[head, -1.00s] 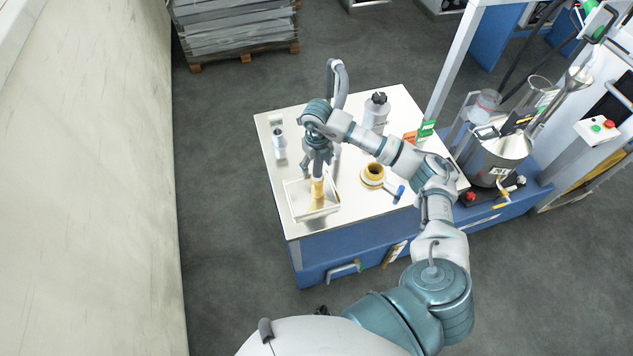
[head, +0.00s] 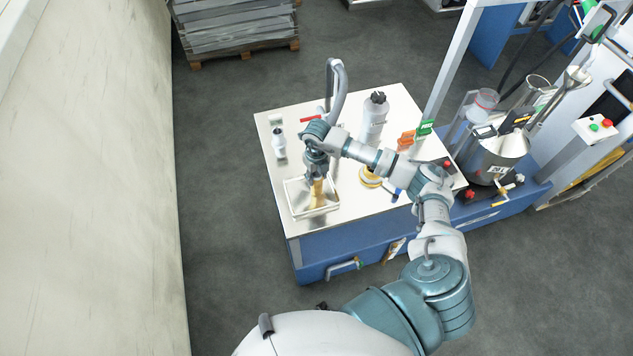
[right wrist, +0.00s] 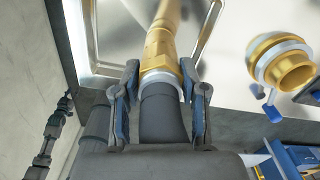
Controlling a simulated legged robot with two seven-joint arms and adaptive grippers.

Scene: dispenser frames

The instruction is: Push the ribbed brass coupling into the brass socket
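The ribbed brass coupling (head: 317,189) stands in or just above the shallow metal tray (head: 290,200); its lower end blends with a reflection, so contact is unclear. My right gripper (head: 316,177) reaches down over it from above. In the right wrist view, the fingers of my right gripper (right wrist: 160,76) close on both sides of the near end of the coupling (right wrist: 160,55), at a pale ring. The brass socket (head: 370,178) is on the table right of the tray, partly hidden by my right arm; it also shows in the right wrist view (right wrist: 284,62). My left gripper is out of view.
A grey bottle (head: 374,120) and green and orange signs (head: 426,127) stand toward the back right of the table (head: 345,225). A small white-and-grey bottle (head: 279,142) stands at the left. A blue-handled item (head: 397,194) lies near the socket.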

